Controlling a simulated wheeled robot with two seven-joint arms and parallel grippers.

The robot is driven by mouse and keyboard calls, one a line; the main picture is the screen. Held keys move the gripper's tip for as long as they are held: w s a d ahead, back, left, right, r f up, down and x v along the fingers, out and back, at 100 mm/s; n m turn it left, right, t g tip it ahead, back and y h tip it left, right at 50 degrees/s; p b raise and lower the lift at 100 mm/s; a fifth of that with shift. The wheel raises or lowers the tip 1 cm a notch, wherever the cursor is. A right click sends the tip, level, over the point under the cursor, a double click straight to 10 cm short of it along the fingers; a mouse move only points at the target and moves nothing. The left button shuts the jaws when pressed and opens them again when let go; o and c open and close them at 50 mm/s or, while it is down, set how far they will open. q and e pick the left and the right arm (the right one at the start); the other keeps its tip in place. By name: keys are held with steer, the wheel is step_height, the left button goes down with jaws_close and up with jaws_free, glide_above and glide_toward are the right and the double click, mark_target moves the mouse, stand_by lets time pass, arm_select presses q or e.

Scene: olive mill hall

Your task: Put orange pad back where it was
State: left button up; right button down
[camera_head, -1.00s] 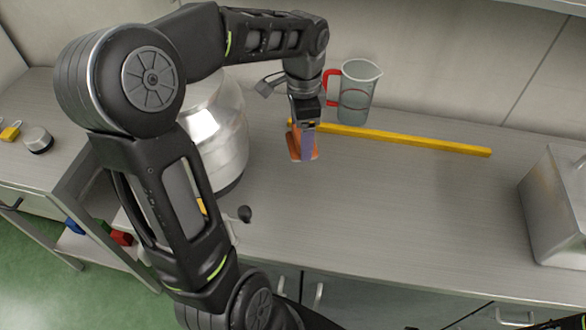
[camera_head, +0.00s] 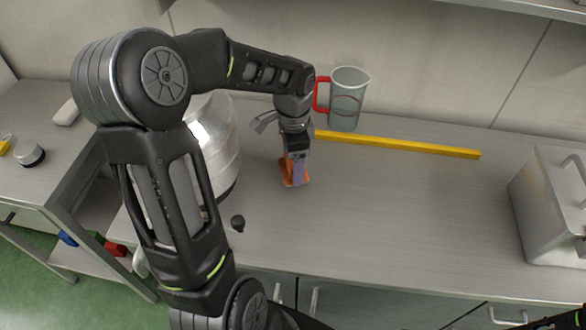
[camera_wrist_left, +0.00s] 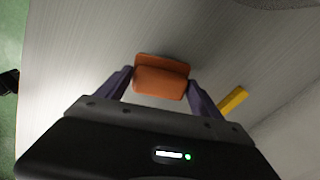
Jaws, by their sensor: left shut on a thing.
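The orange pad (camera_head: 287,172) is between the fingers of my left gripper (camera_head: 296,178), above or on the steel counter (camera_head: 380,215). The left wrist view shows the pad (camera_wrist_left: 161,78) between the two purple-grey fingers of the left gripper (camera_wrist_left: 160,88), which is shut on it. I cannot tell whether the pad touches the counter. In the head view the fingers partly hide the pad. My right gripper is not clearly in view; only a dark part shows at the bottom right corner.
A yellow bar (camera_head: 400,145) lies along the back of the counter. A clear jug (camera_head: 347,98) with a red handle stands behind it. A steel pot (camera_head: 215,140) stands left of the gripper, and a steel box (camera_head: 550,205) at the right. The counter's middle is clear.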

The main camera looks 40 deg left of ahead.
arm_select(q)
steer(key=shift+f, duration=1.65)
steer(key=shift+f, duration=0.1)
steer(key=o, duration=1.3)
step_height(320, 180, up, 12)
steer(key=shift+r+b, duration=0.15)
steer(key=shift+b, duration=0.15)
